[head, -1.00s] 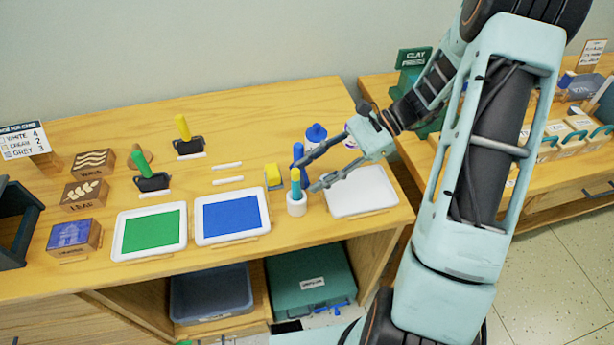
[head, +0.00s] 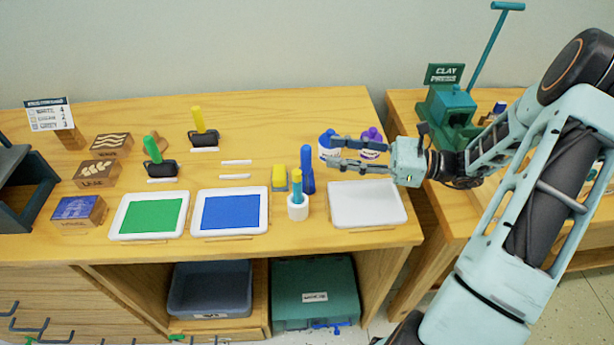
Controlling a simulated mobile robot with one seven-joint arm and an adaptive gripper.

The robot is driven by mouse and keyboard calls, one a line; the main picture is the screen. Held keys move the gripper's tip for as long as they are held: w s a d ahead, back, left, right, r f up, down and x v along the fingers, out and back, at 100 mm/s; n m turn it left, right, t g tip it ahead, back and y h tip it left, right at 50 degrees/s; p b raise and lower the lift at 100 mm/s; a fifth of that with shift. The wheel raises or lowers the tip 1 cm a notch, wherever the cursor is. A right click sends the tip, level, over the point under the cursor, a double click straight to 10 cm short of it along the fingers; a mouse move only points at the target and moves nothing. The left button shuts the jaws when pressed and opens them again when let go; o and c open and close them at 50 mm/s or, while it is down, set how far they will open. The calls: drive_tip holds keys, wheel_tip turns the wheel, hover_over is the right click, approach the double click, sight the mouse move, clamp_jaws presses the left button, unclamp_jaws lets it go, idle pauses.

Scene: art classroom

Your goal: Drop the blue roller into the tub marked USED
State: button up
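I cannot single out a blue roller with certainty. A tall upright blue object (head: 307,172) stands on the table right of the yellow block; it may be a bottle or a handle. A smaller blue piece (head: 325,325) shows low, in front of the green bin. My gripper (head: 330,151) is above the back right of the table, fingers pointing left, parted with nothing visible between them. It is in front of two capped jars, right of and above the blue object. A grey open tub (head: 210,312) is on the shelf below; its label is too small to read.
A green-handled roller (head: 153,150) and a yellow-handled roller (head: 199,121) stand upright in dark holders. Green (head: 124,231) and blue (head: 204,232) ink trays and a blank white tray (head: 400,217) line the front. A white cup (head: 297,212) holds a teal-handled tool. A clay press stands right.

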sight(306, 147)
drive_tip(key=x, duration=0.8)
drive_tip(key=shift+s+f, duration=0.15)
drive_tip(key=shift+f, duration=0.05)
clamp_jaws()
